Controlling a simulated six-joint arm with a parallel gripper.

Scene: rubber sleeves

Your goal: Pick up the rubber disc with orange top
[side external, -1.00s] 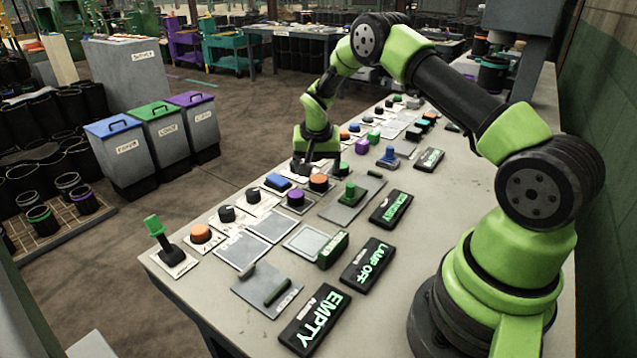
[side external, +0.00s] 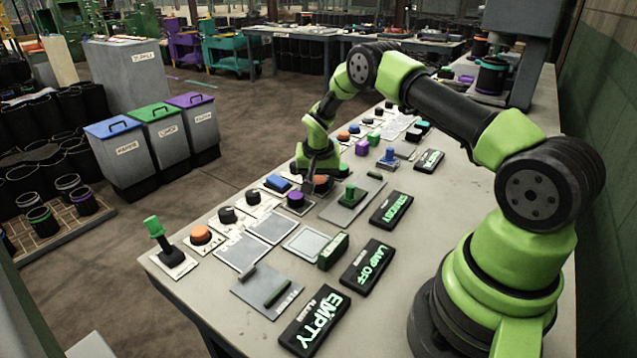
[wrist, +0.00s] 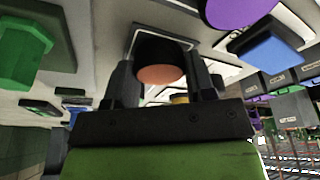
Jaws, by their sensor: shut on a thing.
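The rubber disc with orange top (side external: 320,183) is at the middle of the row of items on the table, partly hidden by my gripper (side external: 314,174). In the wrist view the black disc with its orange top (wrist: 158,74) sits between the two dark fingers of my gripper (wrist: 160,82), which are shut on its sides. Its dark-outlined white base plate shows around it. I cannot tell whether the disc is clear of the plate.
A green-handled lever plate (side external: 350,195) is close on the right. Another orange-topped disc (side external: 201,235) is at the near left end. Dark sign blocks (side external: 391,209) line the right.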

